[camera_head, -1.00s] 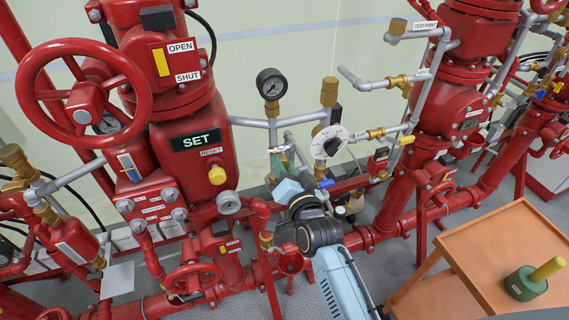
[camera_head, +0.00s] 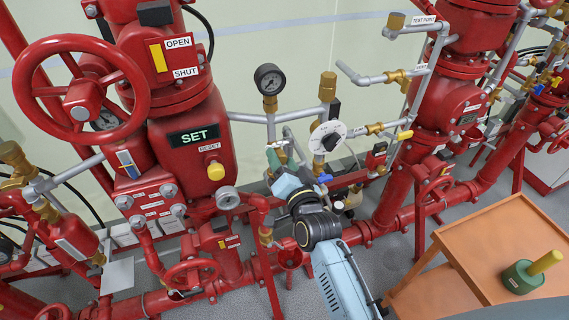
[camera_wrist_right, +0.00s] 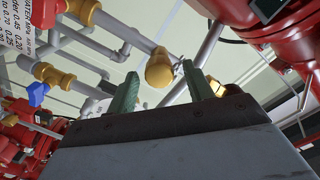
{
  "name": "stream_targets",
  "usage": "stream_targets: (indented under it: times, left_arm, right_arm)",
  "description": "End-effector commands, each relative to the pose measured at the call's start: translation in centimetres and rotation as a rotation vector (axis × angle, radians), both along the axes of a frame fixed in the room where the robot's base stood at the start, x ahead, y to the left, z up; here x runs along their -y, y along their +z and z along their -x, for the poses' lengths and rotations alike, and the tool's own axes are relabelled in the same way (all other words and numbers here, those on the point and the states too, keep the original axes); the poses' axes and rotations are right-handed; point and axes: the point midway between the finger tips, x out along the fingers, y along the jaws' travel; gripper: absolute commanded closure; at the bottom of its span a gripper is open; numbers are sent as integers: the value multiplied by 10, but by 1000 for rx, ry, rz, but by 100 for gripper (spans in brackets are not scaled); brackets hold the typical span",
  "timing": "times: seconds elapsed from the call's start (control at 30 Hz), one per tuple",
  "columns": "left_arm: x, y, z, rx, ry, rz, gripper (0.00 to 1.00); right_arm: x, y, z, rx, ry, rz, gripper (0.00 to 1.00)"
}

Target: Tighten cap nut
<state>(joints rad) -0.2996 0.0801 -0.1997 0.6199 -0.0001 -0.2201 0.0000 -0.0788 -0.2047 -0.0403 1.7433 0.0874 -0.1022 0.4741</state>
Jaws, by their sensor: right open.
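My right gripper (camera_head: 281,158) reaches up from below among the pipes, under the pressure gauge. Its green fingers are apart and empty. In the right wrist view, the open gripper (camera_wrist_right: 160,88) points at a rounded brass cap nut (camera_wrist_right: 160,68) on the end of a grey pipe. The cap nut shows in the gap between the two fingertips and appears just beyond them; I see no grip on it. In the head view I cannot clearly make out this cap nut near the fingers. My left gripper is not in view.
A pressure gauge (camera_head: 269,79) and a white round dial (camera_head: 327,137) stand close to the right gripper. A red valve body with a SET sign (camera_head: 193,138) is to the left. An orange cart (camera_head: 500,235) at lower right holds a green tool with a yellow handle (camera_head: 524,277).

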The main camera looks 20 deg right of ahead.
Motion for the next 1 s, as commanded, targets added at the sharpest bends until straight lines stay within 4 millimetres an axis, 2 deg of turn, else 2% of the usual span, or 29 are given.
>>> stream_targets:
  times: [0.13,0.23,0.5,0.7,0.83,1.0]
  left_arm:
    - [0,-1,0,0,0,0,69]
    - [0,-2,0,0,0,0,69]
    - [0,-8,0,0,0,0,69]
    - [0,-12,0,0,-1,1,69]
    - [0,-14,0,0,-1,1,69]
    - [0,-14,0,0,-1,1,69]
  right_arm:
    - [0,-1,7,-1,0,1,48]
    - [1,-2,21,-2,1,1,48]
    - [3,-2,78,-4,1,0,48]
    - [4,-1,113,-1,0,0,48]
    - [4,-1,127,-2,1,0,48]
    - [5,0,134,0,0,0,48]
